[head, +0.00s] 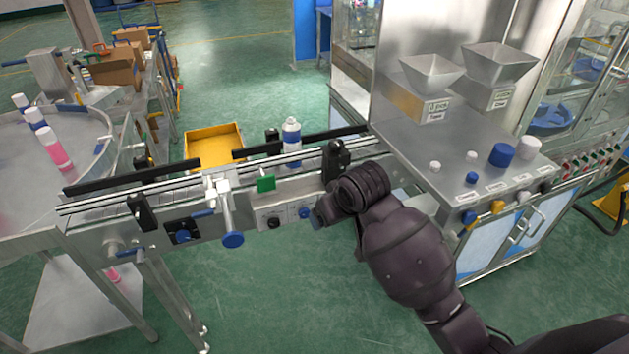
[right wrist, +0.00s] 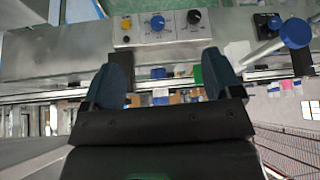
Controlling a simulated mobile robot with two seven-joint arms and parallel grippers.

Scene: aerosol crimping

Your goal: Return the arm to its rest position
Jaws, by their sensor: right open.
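My right arm comes in from the lower right in the head view, and its gripper (head: 318,217) is in front of the conveyor's front face, near the control knobs. In the right wrist view the two blue fingers of my right gripper (right wrist: 160,85) are spread apart with nothing between them. A control panel with yellow, blue and black knobs (right wrist: 158,24) shows beyond the fingertips. My left gripper is not in view.
The conveyor (head: 190,190) carries a blue-and-white can (head: 291,135). A steel workbench (head: 430,150) with two hoppers and several caps stands at right. A round table (head: 85,175) with several bottles is at left. Green floor (head: 330,310) is free in front.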

